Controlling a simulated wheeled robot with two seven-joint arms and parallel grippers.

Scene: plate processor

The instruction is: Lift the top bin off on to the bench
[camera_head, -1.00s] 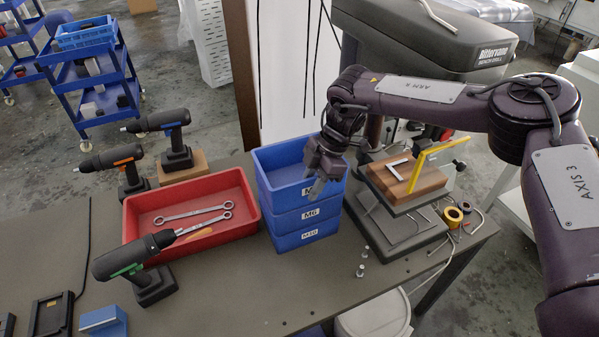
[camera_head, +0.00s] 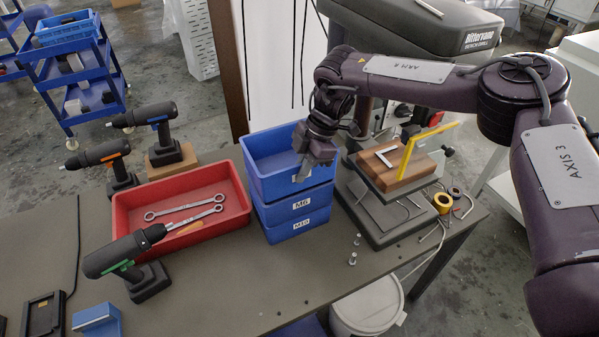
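Three blue bins stand stacked on the bench (camera_head: 235,300). The top bin (camera_head: 262,152) is open and looks empty inside; its front label is mostly hidden by my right gripper. Below it are the middle bin (camera_head: 276,213), labelled M6, and the bottom bin (camera_head: 280,234), labelled M10. My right gripper (camera_head: 305,168) points down at the front right wall of the top bin. Its fingers overlap the rim in the picture; I cannot tell whether they touch or grip it. The top bin still sits on the stack. My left gripper is out of view.
A red tray (camera_head: 128,222) with wrenches is close left of the stack. Cordless drills (camera_head: 125,258) stand around it. A bench drill (camera_head: 420,25) with a wooden block (camera_head: 405,172) is close right. Bare bench lies in front of the stack.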

